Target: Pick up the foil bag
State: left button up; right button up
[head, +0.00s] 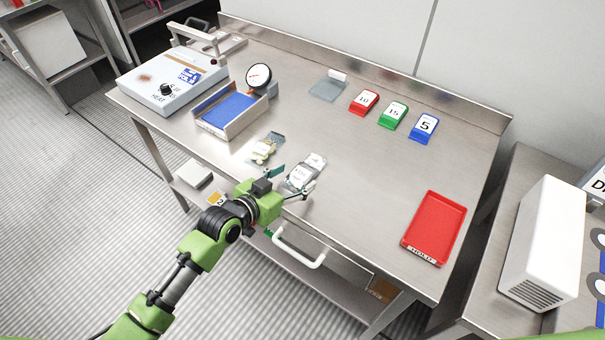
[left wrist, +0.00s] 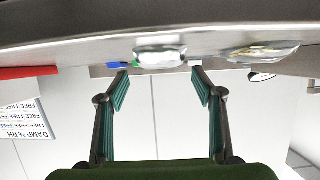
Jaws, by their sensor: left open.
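The foil bag (head: 304,174), silvery with a white label, lies on the steel table near its front edge. In the left wrist view, where the scene looks upside down, a silvery bag (left wrist: 160,56) shows just beyond and between the fingertips. My left gripper (head: 291,180) is at the table's front edge, close to the bag's near side. Its two teal-padded fingers (left wrist: 160,72) are spread with nothing between them. Whether a fingertip touches the bag cannot be told. My right gripper is not in view.
A clear bag with yellowish contents (head: 263,150) lies to the left. A red tray (head: 435,225) is at the right.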

aim_at(302, 172)
pick_arm(q)
jog(key=shift+p+x, duration=0.55)
jog(key=shift+x, duration=2)
jog(key=shift+w+a+f, duration=0.1)
jog(key=shift+a, duration=0.05)
jog(key=c, duration=0.8)
